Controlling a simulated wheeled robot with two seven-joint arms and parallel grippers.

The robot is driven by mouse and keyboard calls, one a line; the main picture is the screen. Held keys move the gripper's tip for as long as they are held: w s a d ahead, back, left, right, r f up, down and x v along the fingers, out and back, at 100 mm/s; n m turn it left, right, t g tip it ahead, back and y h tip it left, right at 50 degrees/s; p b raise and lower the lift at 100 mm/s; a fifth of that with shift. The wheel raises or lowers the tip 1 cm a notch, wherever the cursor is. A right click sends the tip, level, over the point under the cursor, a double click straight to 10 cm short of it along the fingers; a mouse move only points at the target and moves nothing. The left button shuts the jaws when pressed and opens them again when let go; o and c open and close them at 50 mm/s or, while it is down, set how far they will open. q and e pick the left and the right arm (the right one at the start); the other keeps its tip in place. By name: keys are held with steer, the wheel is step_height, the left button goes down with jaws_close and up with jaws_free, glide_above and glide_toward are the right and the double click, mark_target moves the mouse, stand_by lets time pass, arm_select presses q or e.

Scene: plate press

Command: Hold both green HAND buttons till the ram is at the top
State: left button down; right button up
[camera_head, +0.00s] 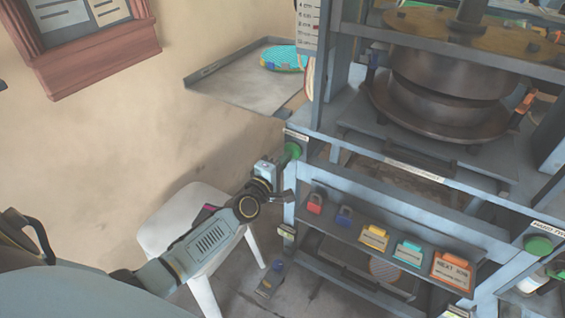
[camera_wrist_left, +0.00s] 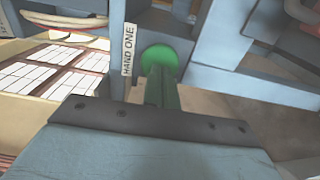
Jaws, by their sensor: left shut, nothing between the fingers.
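The left green HAND button (camera_head: 293,150) sits on the press's left front post. In the left wrist view the button (camera_wrist_left: 160,58) is straight ahead, beside a label reading HAND ONE. My left gripper (camera_head: 281,162) is shut and empty, right at this button; I cannot tell whether it presses it. The right green HAND button (camera_head: 538,245) sits on the right post, with no gripper at it. The ram (camera_head: 450,75) is a thick metal cylinder above a round plate stack; I cannot tell its exact height. My right gripper is out of view.
A white stool (camera_head: 185,215) stands under my left arm. A side tray (camera_head: 235,88) holds a teal disc.

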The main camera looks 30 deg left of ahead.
steer(key=shift+f, duration=0.2)
stand_by(0.3)
stand_by(0.6)
steer(key=c, duration=0.9)
steer(key=shift+w+d+r, duration=0.1)
steer(key=shift+w, duration=0.1)
steer(key=c, duration=0.3)
steer(key=w+r+n+t, duration=0.1)
steer(key=w, duration=0.1)
steer(key=w+d+t, duration=0.1)
steer(key=w, duration=0.2)
steer(key=w+d+r+n+t, duration=0.1)
steer(key=w, duration=0.1)
steer(key=shift+w+r+n+h, duration=0.2)
steer(key=shift+r+n+h, duration=0.1)
steer(key=shift+r, duration=0.05)
jaws_close()
steer(key=n+t+y, duration=0.1)
steer(key=n+t, duration=1.1)
steer(key=n, duration=0.1)
glide_toward(538, 249)
steer(key=shift+w, duration=2.1)
